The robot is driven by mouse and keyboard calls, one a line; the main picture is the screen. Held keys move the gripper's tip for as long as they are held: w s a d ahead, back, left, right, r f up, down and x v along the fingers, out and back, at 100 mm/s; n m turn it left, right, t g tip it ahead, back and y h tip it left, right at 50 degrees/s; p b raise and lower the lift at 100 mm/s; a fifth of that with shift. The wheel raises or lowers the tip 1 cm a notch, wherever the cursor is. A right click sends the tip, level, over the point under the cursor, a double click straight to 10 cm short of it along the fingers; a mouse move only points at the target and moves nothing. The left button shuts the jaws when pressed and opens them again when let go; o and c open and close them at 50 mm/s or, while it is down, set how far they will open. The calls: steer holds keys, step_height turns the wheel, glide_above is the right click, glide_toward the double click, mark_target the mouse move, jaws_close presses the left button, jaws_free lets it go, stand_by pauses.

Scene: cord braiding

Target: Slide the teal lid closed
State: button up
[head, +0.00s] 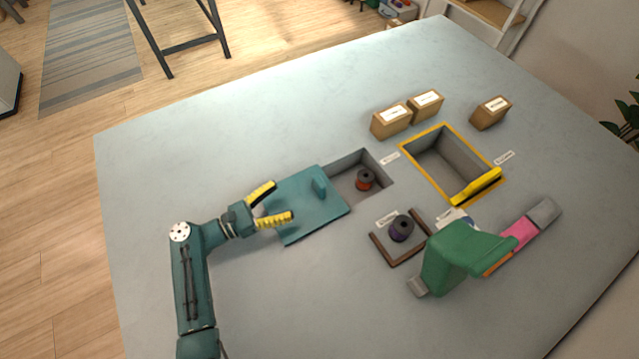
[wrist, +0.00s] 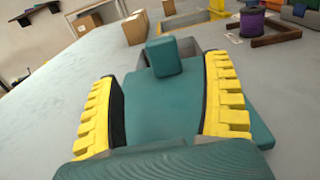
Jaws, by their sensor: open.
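The teal lid (head: 304,212) is a flat plate with a small upright teal block handle (head: 319,187) near its far right edge. It lies beside and partly over a grey recess (head: 345,182), whose right part is uncovered. A red-brown spool (head: 365,179) stands in that uncovered part. My gripper (head: 280,202) is open, with yellow ribbed fingers over the left end of the lid. In the wrist view my gripper (wrist: 165,105) has its fingers spread on either side of the lid surface (wrist: 160,110), and the handle (wrist: 163,57) stands beyond, between them. I cannot tell whether the fingers touch the lid.
A yellow-rimmed open recess (head: 425,174) with a yellow bar lies to the right. A purple spool (head: 401,228) stands in a brown frame (head: 380,250). A green object (head: 462,258) is at the front right. Several cardboard boxes (head: 391,121) stand behind. The table's left side is clear.

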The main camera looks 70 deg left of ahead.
mark_target(316, 183)
steer(key=w+b, duration=0.1)
steer(key=w, duration=0.3)
steer(key=w+a+b, duration=0.1)
steer(key=w, duration=0.2)
steer(key=w+b, duration=0.1)
steer(key=w, duration=0.3)
steer(key=shift+w+a, duration=0.35)
steer(key=shift+a, duration=0.05)
steer(key=c, duration=1.3)
steer(key=shift+s, duration=0.1)
